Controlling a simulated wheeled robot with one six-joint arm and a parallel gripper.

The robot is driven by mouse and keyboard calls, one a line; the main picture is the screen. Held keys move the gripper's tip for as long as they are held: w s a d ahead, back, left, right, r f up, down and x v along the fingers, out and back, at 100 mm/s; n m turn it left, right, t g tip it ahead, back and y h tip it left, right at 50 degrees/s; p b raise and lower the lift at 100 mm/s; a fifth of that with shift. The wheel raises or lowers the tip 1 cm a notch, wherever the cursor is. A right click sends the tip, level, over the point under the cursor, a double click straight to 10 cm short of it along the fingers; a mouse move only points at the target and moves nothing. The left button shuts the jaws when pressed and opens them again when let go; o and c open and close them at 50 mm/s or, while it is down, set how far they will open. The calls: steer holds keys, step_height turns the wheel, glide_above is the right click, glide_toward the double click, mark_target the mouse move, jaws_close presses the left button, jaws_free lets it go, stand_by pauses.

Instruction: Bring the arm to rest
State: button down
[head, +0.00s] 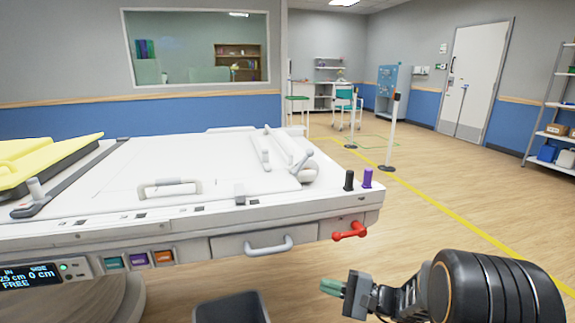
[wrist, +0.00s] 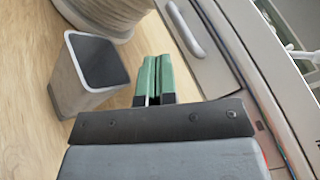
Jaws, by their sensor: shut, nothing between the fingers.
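My gripper (head: 333,288) is at the lower right of the head view, in front of the table's right end and below its top. Its green fingers are shut with nothing between them. They also show in the wrist view (wrist: 154,78), pressed together. My dark arm comes in from the lower right of the head view. The fingers look apart from the grey bin and the table.
A white table (head: 110,178) with a drawer handle (head: 268,246) and a red lever (head: 349,231) fills the left. A dark-topped bin (wrist: 95,75) stands on the floor near the gripper. Two posts stand behind. The wood floor (head: 440,190) at right is clear.

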steer(key=s+a+r+n+g+h+p, duration=0.3)
steer(key=s+r+n+g+h+p, duration=0.45)
steer(key=s+r+p, duration=0.5)
steer(key=d+r+n+t+h+p, duration=0.1)
steer(key=d+r+h+p, duration=0.3)
steer(key=r, duration=0.4)
steer(key=s+d+r+n+t+h+p, duration=0.1)
steer(key=d+r+t+h+p, duration=0.3)
steer(key=r+p, duration=0.5)
steer(key=shift+d+n+h, duration=0.15)
steer(key=shift+n+h, duration=0.5)
steer(key=shift+h, duration=0.2)
steer(key=shift+s+r, duration=0.1)
